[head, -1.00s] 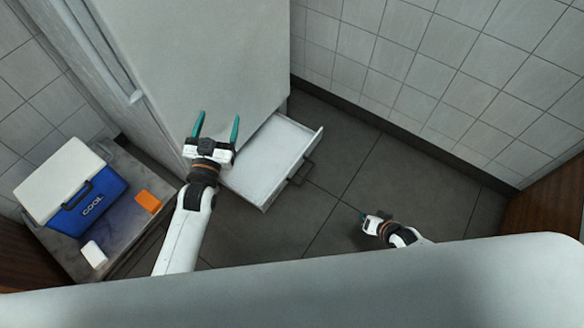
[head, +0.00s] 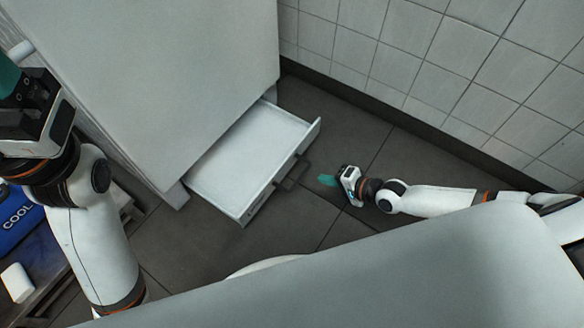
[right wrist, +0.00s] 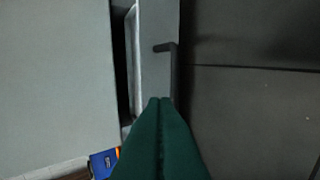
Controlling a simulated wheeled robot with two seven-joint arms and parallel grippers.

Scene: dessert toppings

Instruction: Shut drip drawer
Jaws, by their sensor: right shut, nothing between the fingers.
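The drip drawer (head: 250,150) is a white, shallow, empty drawer, pulled out at the bottom of the white fridge (head: 165,75). Its dark handle (head: 292,174) is on the front panel, and it shows in the right wrist view (right wrist: 174,70) too. My right gripper (head: 327,180) is shut and empty. It is low, just to the right of the handle in the head view, apart from the drawer front. In the right wrist view its green fingers (right wrist: 159,125) point at the drawer front near the handle. My left gripper (head: 10,75) is at the left edge, partly cut off.
A blue cooler (head: 20,225) and a small white block (head: 17,283) sit on a low surface at the left. The tiled wall (head: 430,60) runs along the right. Dark floor (head: 345,135) is clear around the drawer front.

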